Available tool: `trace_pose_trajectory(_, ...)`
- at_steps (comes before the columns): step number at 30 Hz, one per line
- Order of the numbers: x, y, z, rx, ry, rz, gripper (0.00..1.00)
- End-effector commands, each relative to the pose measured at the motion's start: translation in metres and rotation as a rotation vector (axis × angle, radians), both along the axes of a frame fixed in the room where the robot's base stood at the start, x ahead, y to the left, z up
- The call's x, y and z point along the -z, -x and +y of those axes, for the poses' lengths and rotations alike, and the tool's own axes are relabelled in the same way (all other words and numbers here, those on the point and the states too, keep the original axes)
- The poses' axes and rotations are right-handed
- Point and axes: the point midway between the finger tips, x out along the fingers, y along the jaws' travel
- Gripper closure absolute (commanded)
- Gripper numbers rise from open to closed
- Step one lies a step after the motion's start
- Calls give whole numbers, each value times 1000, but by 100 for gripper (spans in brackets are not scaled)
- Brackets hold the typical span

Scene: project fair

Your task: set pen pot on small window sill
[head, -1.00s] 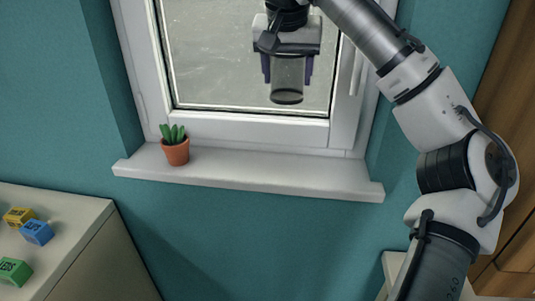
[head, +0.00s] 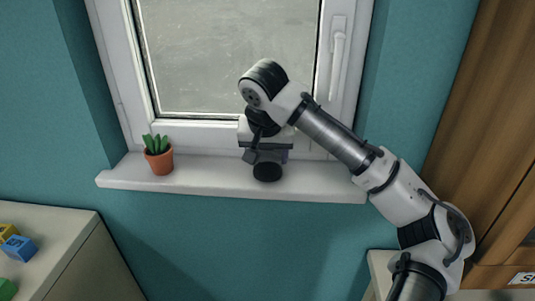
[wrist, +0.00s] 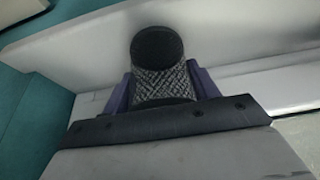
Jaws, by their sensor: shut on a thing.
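The pen pot is a dark mesh cylinder (wrist: 160,82). In the wrist view it sits between the purple fingers of my gripper (wrist: 162,88), with its dark round end pointing away from the wrist. In the head view that dark end of the pot (head: 267,172) shows below my gripper (head: 266,156), in front of the sill's surface; most of the pot's wall is hidden. My gripper is shut on the pot. The small white window sill (head: 215,184) runs below the window. I cannot tell whether the pot touches it.
A potted cactus (head: 160,162) stands at the left part of the sill, apart from the pot. The window frame (head: 190,133) rises behind. A cabinet with coloured blocks (head: 20,248) is at lower left.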

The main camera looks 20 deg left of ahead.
Motion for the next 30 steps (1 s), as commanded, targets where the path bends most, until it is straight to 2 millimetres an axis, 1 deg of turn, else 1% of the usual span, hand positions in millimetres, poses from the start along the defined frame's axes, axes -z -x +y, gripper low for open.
trace_pose_trajectory(2, 5, 0, -1, 0, 1, -1, 65)
trace_pose_trajectory(11, 8, 0, 0, 0, 0, -1, 65)
trace_pose_trajectory(12, 9, 0, 0, 0, 0, -1, 39)
trace_pose_trajectory(17, 8, 0, 0, 0, 0, -1, 19)
trace_pose_trajectory(25, 7, 0, 0, 0, 0, -1, 19)
trace_pose_trajectory(28, 2, 1, 0, -1, 0, -2, 19)
trace_pose_trajectory(30, -5, 4, 0, -2, -2, -2, 19)
